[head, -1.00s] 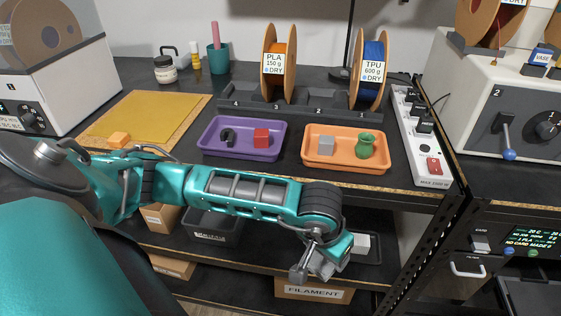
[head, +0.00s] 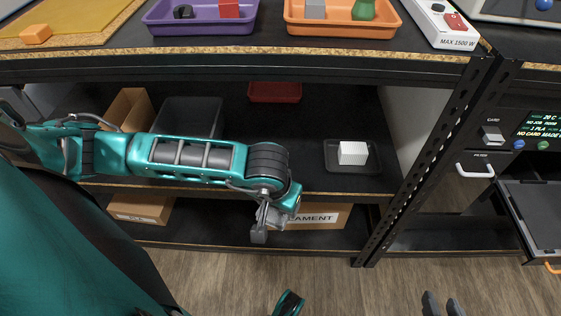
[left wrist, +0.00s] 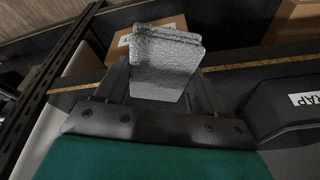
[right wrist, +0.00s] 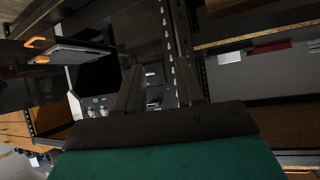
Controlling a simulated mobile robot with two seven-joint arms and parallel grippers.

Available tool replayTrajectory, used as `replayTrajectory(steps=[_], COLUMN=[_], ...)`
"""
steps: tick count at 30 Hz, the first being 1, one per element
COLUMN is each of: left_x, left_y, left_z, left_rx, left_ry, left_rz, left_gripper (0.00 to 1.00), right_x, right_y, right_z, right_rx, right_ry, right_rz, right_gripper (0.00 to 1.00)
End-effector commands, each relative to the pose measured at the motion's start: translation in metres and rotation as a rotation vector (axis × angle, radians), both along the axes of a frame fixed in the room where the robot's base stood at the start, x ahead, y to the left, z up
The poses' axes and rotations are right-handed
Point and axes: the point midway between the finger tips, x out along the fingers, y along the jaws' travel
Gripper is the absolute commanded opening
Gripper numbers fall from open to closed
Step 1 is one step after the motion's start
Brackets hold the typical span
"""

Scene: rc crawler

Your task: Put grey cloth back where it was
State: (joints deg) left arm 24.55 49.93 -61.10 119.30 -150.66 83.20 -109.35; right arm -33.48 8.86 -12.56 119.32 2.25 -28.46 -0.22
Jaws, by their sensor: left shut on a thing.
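The grey cloth (left wrist: 165,60) is a folded, textured bundle between the two fingers of my left gripper (left wrist: 160,88) in the left wrist view. The left gripper is shut on it. In the head view my left gripper (head: 268,222) hangs in front of the lower shelves, left of a small black tray; I cannot clearly make out the cloth there. My right gripper (head: 442,305) shows at the bottom edge of the head view, over the floor. Its fingers are apart, and in the right wrist view (right wrist: 160,88) nothing is held between them.
The black tray (head: 335,166) on the middle shelf bears a white ribbed block (head: 353,152). A dark bin (head: 187,108), cardboard box (head: 127,112) and red bin (head: 275,92) stand there too. A FILAMENT box (head: 330,215) is below. A rack post (head: 435,150) stands right.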

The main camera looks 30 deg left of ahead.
Motion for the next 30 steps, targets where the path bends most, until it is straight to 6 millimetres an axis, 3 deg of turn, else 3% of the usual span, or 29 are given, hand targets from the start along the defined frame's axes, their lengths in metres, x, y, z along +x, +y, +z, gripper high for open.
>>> replayTrajectory(steps=[9, 15, 25, 30], left_x=[0.075, 0.114, 0.138, 0.136], left_y=[0.046, 0.069, 0.084, 0.083], left_z=[-0.001, 0.000, 0.000, -0.031], left_rx=[0.000, -0.003, -0.003, -0.003], left_ry=[-0.004, -0.003, -0.002, 0.003], left_rz=[0.007, 0.004, 0.001, -0.001], left_gripper=[0.40, 0.40, 0.40, 0.40], right_x=[0.000, 0.000, 0.001, 0.002], right_y=[0.002, 0.005, 0.009, 0.010], right_z=[-0.007, -0.013, -0.011, -0.020], right_rx=[0.002, 0.011, 0.024, 0.024], right_ry=[0.002, 0.009, 0.004, 0.007], right_rz=[0.004, 0.004, 0.003, 0.007], right_gripper=[0.38, 0.38, 0.38, 0.38])
